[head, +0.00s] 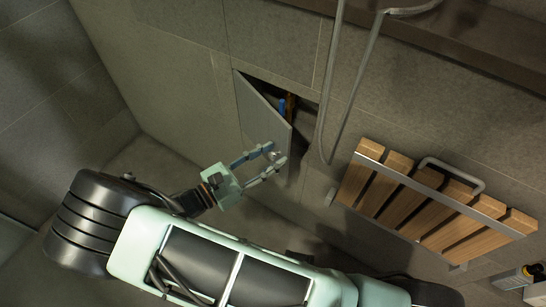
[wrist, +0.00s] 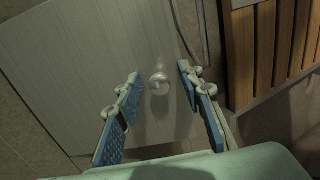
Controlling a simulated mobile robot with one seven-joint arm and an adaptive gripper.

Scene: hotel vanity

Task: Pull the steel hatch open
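The steel hatch (head: 264,116) is a grey panel in the tiled wall. It stands partly open, with a dark gap along its top and right side. Its round metal knob (wrist: 159,83) sits near the panel's edge in the wrist view. My gripper (head: 276,154) is at the knob in the head view. In the wrist view my gripper (wrist: 157,84) has its blue-padded fingers apart, one on each side of the knob, with visible gaps to it. Part of the knob is hard to make out between the fingertips in the head view.
Behind the hatch, a blue item (head: 282,106) and an orange-brown item (head: 290,104) show in the opening. A slatted wooden seat (head: 420,206) is on the wall to the right. A metal rail (head: 343,95) runs between hatch and seat. Small items stand at the lower right.

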